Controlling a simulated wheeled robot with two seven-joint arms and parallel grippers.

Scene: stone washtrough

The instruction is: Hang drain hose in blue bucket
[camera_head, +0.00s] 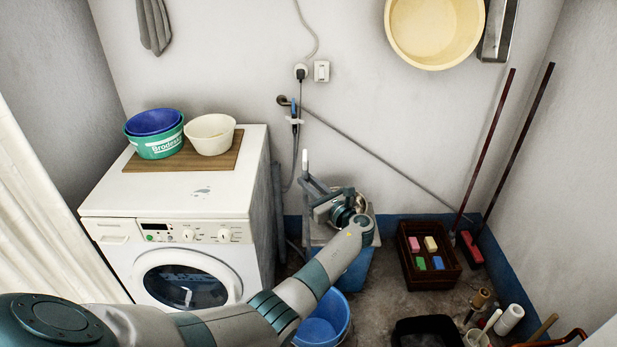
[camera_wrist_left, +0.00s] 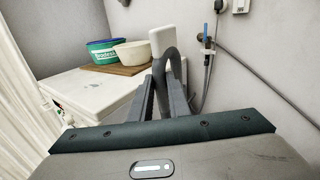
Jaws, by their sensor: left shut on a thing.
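My left gripper (camera_head: 308,184) is raised beside the washing machine's right side. In the left wrist view its two fingers (camera_wrist_left: 160,92) are shut on a dark grey drain hose (camera_wrist_left: 171,58), which bends in a loop above the fingertips. A pale, flat piece (camera_wrist_left: 161,40) stands beside the hose; its top also shows above the gripper in the head view (camera_head: 305,162). The blue bucket (camera_head: 338,314) stands on the floor in front, below my left forearm, which partly covers it. The hose's lower run and free end are unclear. My right gripper is out of view.
The white washing machine (camera_head: 238,178) stands left, with bowls on a board (camera_head: 196,160). A blue thing (camera_head: 355,272) shows behind my arm. A brown crate (camera_head: 404,252) with colored blocks stands right; bottles and rolls (camera_head: 509,318) lie front right. A tap (camera_head: 284,100) is on the wall.

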